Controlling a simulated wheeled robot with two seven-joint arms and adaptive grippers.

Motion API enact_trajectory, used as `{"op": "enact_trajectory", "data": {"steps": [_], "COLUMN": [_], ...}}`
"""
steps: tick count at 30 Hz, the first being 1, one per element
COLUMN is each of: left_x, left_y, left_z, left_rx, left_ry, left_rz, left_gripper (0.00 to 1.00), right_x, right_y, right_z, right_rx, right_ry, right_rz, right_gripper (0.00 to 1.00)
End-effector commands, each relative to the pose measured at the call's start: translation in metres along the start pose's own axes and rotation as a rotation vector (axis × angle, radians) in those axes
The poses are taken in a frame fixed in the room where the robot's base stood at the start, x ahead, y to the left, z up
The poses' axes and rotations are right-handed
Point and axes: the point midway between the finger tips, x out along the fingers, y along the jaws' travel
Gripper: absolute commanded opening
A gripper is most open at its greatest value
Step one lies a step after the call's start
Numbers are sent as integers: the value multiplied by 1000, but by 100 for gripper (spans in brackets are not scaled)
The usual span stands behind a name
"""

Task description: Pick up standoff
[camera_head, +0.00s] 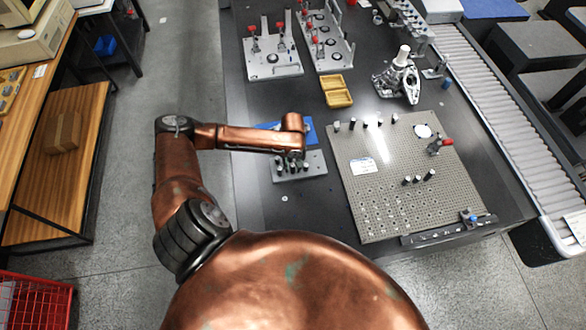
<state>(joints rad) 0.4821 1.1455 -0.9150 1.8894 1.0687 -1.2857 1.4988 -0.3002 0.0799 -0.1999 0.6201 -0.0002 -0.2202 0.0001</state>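My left arm reaches in from the left, and its gripper (293,158) points down over a small grey plate (315,172). Several small dark standoffs (305,166) stand in that plate, right under and beside the gripper. The wrist hides the fingers, so I cannot tell whether they are open or touching a standoff. More dark posts with light tops, which look like standoffs, stand on the large perforated plate: a row along its far edge (337,125) and a short group on its right half (430,174). My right gripper is out of view.
A blue item (308,128) lies partly under my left forearm. A yellow open case (336,92), fixture plates (273,68) and a metal casting (398,80) stand farther back. A red-handled clamp (441,146) sits on the perforated plate (385,205). A roller conveyor (500,110) runs along the right.

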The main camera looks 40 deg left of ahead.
Motion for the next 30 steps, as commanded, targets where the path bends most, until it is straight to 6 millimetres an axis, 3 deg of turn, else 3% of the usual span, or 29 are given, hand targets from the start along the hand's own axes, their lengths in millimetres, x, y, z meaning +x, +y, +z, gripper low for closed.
{"op": "enact_trajectory", "data": {"steps": [6,17,30], "left_x": [0,0,-1], "left_y": [1,1,2], "left_z": [0,0,-1], "left_rx": [2,2,2], "left_ry": [1,1,2], "left_rz": [1,1,2], "left_gripper": [24,0,0], "right_x": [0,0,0], "right_y": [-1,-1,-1], "right_z": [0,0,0], "right_rx": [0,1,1], "right_ry": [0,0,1], "right_rz": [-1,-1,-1], "right_gripper": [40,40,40]}}
